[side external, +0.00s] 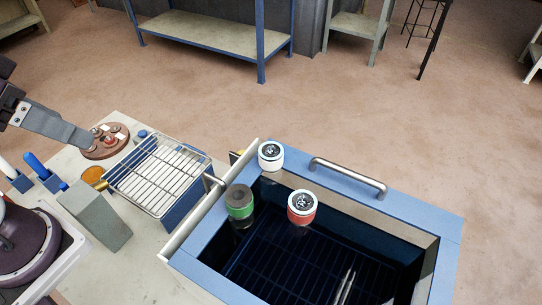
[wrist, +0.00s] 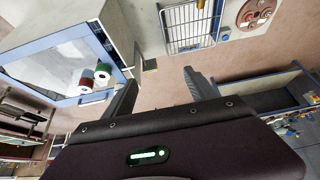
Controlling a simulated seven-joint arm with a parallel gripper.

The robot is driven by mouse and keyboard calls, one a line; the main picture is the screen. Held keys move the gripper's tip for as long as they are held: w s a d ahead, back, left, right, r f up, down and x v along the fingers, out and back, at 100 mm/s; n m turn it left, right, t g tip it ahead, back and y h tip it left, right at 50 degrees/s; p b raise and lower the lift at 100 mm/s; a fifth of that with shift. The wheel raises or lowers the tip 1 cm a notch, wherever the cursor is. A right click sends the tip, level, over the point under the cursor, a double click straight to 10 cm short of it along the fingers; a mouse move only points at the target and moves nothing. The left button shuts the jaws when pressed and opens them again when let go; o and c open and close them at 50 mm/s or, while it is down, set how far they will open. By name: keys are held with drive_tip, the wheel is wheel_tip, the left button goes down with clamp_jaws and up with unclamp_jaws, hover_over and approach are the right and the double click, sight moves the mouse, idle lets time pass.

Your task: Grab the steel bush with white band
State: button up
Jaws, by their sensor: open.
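In the side view a grey finger of my gripper (side external: 62,128) shows at the left, above the bench and well away from the bush. What supports the bush is hard to tell.
A green-banded bush (side external: 239,202) and a red-banded bush (side external: 302,207) are near the white one. A metal handle (side external: 348,174) rises from the box's far rim. A wire rack (side external: 160,175), round brown plate (side external: 105,142) and grey block (side external: 97,217) stand left of the box.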

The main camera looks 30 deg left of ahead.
drive_tip(key=shift+d, duration=0.1)
drive_tip(key=n+g+h, duration=0.6)
drive_tip(key=n+h, duration=0.6)
drive_tip(key=n, duration=0.2)
hover_over(261, 148)
drive_tip(key=s+a, duration=0.3)
drive_tip(key=s, duration=0.5)
wheel_tip(261, 148, down, 8)
drive_tip(key=r, duration=0.1)
drive_tip(key=w+a+f+n+t+h, duration=0.1)
drive_tip(key=w+f+n+t, duration=0.2)
drive_tip(key=w+f+n, duration=0.4)
drive_tip(key=shift+m, duration=0.3)
drive_tip(key=x, duration=0.5)
drive_tip(key=f+x, duration=0.1)
drive_tip(key=x, duration=0.1)
drive_tip(key=shift+a+f, duration=0.1)
drive_tip(key=shift+f, duration=0.05)
clamp_jaws()
